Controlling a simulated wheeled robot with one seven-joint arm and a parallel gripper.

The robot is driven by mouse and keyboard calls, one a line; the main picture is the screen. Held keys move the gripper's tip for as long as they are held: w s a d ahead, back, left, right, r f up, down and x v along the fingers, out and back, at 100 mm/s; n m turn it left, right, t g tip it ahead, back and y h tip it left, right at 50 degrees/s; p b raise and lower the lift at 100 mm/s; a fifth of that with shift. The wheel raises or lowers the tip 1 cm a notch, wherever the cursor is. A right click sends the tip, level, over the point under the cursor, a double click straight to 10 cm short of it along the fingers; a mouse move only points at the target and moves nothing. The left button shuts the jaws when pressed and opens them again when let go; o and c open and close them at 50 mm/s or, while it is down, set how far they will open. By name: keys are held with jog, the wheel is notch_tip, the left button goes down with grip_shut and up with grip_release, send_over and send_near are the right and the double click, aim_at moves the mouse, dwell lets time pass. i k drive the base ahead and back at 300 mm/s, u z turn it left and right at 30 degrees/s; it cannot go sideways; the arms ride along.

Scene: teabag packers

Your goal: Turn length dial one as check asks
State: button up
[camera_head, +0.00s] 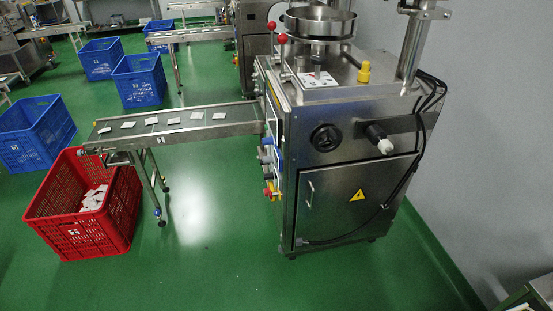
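A steel teabag packer (345,115) stands at the right of the head view. A round black dial (325,138) sits on its near side, above the cabinet door. Its marks are too small to read, and I cannot tell whether it is length dial one. A black knob with a white tip (380,140) sticks out to the right of it. A white card or plate with small dark and red marks (318,80) lies on the packer's top. Its content is not legible. My gripper is not in view.
A conveyor (180,122) with several white teabags runs left from the packer. A red crate (85,215) stands under its end, and blue crates (35,130) stand farther left. Dark cables (425,115) hang at the packer's right. The green floor in front is clear.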

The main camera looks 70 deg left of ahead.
aim_at(267, 176)
jog(key=u, duration=0.65)
jog(key=k, duration=0.9)
jog(key=u, duration=1.1)
jog(key=i, duration=0.45)
jog(key=u, duration=0.8)
jog(key=i, duration=0.65)
jog(key=z, duration=0.2)
